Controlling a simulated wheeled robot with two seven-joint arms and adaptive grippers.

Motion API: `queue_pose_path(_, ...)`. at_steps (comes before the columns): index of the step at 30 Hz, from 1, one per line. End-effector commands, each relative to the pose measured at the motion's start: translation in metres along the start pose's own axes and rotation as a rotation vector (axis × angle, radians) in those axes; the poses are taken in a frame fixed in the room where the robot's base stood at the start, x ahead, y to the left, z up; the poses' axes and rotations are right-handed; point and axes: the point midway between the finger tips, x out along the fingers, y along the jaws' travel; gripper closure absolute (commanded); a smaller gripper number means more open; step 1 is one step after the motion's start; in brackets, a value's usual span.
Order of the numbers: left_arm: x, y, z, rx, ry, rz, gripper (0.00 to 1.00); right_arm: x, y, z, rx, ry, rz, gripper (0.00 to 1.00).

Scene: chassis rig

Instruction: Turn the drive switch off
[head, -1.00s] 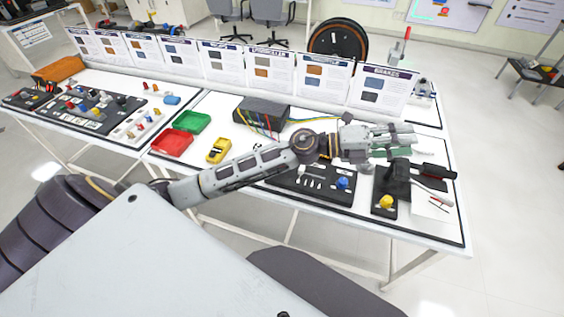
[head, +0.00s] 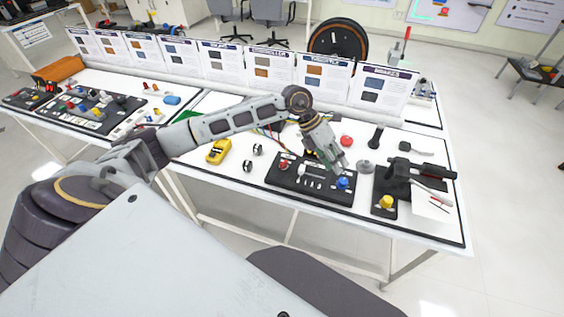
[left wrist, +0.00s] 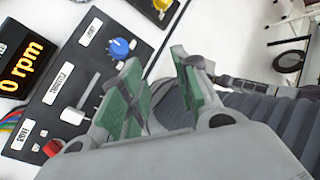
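The black control panel (head: 312,196) lies flat on the table. In the left wrist view its DRIVE label (left wrist: 23,135) sits beside a red knob (left wrist: 53,147), partly hidden by my gripper; which way it is set I cannot tell. The red knob also shows at the panel's left in the head view (head: 283,164). A white throttle slider (left wrist: 72,115) and a blue knob (left wrist: 120,47) are on the same panel. My left gripper (head: 338,166) is open and empty above the panel's right part, pointing down near the blue knob. My right gripper is out of view.
A black unit with a yellow knob (head: 386,202) stands right of the panel. A yellow meter (head: 218,151) lies to its left. A red button (head: 347,141) is behind the panel. Upright cards (head: 273,69) line the table's back.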

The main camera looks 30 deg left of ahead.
Motion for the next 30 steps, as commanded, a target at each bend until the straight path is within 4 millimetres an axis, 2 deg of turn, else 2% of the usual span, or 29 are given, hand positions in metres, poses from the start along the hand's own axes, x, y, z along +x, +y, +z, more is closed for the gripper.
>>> queue_pose_path(1, -0.009, 0.017, -0.003, -0.001, 0.029, 0.059, 0.69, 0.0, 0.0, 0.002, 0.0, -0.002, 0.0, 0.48)
queue_pose_path(6, -0.041, 0.07, -0.018, -0.019, 0.133, 0.253, 0.69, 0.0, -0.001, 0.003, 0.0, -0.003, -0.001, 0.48)
queue_pose_path(9, -0.065, 0.098, -0.026, -0.042, 0.19, 0.364, 0.69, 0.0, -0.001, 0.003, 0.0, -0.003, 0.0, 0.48)
queue_pose_path(13, -0.094, 0.126, -0.036, -0.077, 0.249, 0.479, 0.69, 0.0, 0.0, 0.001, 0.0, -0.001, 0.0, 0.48)
queue_pose_path(19, -0.118, 0.146, -0.045, -0.109, 0.294, 0.567, 0.69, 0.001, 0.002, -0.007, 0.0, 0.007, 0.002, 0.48)
queue_pose_path(24, -0.12, 0.147, -0.046, -0.113, 0.299, 0.574, 0.69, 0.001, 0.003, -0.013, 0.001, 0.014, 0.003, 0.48)
queue_pose_path(30, -0.119, 0.147, -0.045, -0.112, 0.298, 0.572, 0.69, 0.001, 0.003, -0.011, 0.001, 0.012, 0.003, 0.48)
